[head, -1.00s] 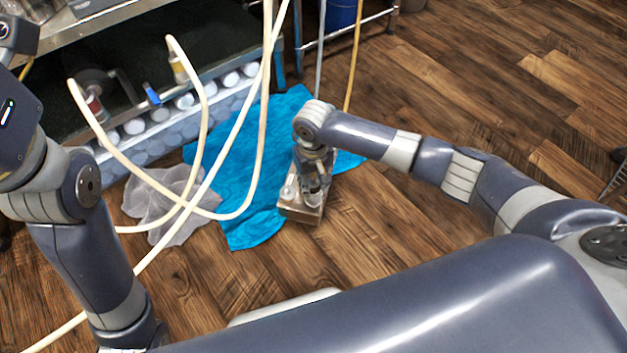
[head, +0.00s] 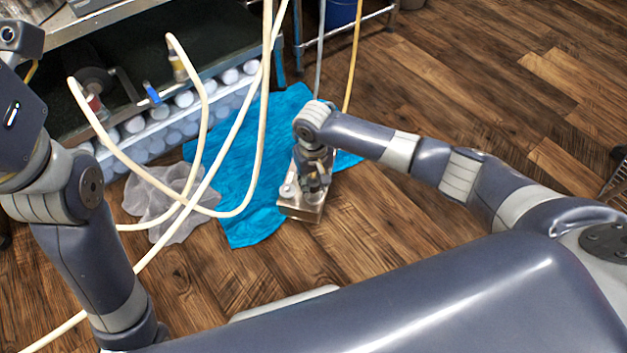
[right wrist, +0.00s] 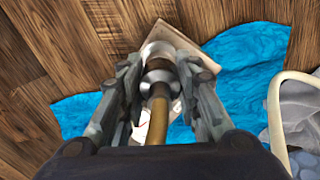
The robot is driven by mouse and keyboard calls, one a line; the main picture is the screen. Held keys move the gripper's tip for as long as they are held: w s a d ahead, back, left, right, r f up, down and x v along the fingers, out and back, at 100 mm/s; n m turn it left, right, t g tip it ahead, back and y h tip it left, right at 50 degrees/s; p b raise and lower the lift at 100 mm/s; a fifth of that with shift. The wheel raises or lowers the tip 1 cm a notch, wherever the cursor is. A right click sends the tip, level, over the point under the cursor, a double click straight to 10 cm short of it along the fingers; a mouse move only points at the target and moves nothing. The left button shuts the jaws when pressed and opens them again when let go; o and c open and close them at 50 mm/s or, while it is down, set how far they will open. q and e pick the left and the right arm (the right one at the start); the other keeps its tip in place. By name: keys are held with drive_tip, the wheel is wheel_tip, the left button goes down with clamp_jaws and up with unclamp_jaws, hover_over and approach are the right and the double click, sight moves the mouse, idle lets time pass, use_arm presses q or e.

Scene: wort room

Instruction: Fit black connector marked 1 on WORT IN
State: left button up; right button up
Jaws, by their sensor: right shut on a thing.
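A metal box with round ports (head: 300,209) sits on the floor at the edge of a blue cloth; it also shows in the right wrist view (right wrist: 180,40). My right gripper (head: 314,187) is over the box, its fingers (right wrist: 158,90) shut around a dark grey and silvery hose connector (right wrist: 157,76). A tan hose (right wrist: 158,120) runs from the connector toward my wrist. The connector's far end is at the box, but I cannot tell whether it is seated on a port. No number or WORT IN marking is readable. My left arm is at the left; its gripper is out of frame.
The blue cloth (head: 236,225) and a crumpled grey cloth (head: 160,205) lie on the wooden floor. Cream hoses (head: 206,100) loop in front of a low shelf (head: 125,45) with valves. A yellow hose (head: 354,55) hangs behind my right arm.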

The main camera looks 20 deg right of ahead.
drive_tip(key=shift+f+b, duration=0.3)
drive_tip(key=shift+f, duration=0.65)
drive_tip(key=o, duration=1.2)
drive_tip(key=shift+o, duration=0.2)
